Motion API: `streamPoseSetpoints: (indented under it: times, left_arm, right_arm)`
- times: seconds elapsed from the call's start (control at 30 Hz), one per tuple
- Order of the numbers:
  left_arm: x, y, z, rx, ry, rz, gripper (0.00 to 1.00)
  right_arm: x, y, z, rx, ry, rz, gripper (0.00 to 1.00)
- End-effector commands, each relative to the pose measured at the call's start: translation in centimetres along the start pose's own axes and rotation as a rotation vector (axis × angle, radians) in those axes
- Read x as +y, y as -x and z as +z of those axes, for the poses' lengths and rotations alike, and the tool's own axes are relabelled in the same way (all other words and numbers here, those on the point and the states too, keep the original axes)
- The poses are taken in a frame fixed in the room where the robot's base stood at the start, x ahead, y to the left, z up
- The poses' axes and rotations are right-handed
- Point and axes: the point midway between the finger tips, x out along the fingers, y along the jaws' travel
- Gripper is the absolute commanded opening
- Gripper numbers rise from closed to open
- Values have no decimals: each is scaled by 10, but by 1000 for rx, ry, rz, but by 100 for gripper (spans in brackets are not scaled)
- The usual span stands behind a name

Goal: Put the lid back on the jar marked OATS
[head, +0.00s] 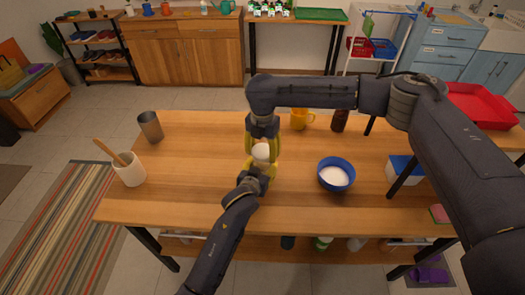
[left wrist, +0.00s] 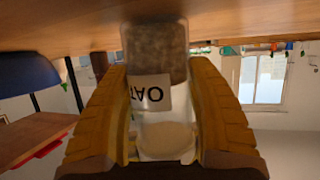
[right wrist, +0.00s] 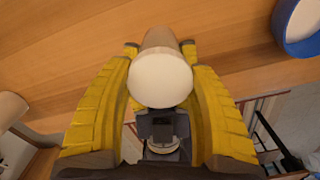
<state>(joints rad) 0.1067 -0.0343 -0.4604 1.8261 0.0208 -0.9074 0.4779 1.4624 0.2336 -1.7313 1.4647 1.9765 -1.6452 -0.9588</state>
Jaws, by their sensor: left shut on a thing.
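The OATS jar (left wrist: 152,90) is a clear jar with brown contents and a white label, which appears upside down in the left wrist view. My left gripper (head: 259,172) is shut on it from the near side, above the table. A round white lid (right wrist: 160,80) is at the jar's top; it also shows in the head view (head: 261,152). I cannot tell whether it sits fully on the rim. My right gripper (right wrist: 160,50) points down from above, its yellow fingers on both sides of the lid. Whether they grip it is unclear.
A blue bowl (head: 336,174) with white contents stands to the right. A metal cup (head: 150,127) and a white crock (head: 130,171) with a wooden utensil stand left. The table between is clear.

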Motion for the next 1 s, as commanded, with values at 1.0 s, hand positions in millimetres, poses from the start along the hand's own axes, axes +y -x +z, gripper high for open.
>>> streamPoseSetpoints:
  times: [1.0]
  left_arm:
    - [0,0,0,-1,1,-1,0]
  right_arm:
    - [-1,0,0,-2,-943,-2,22]
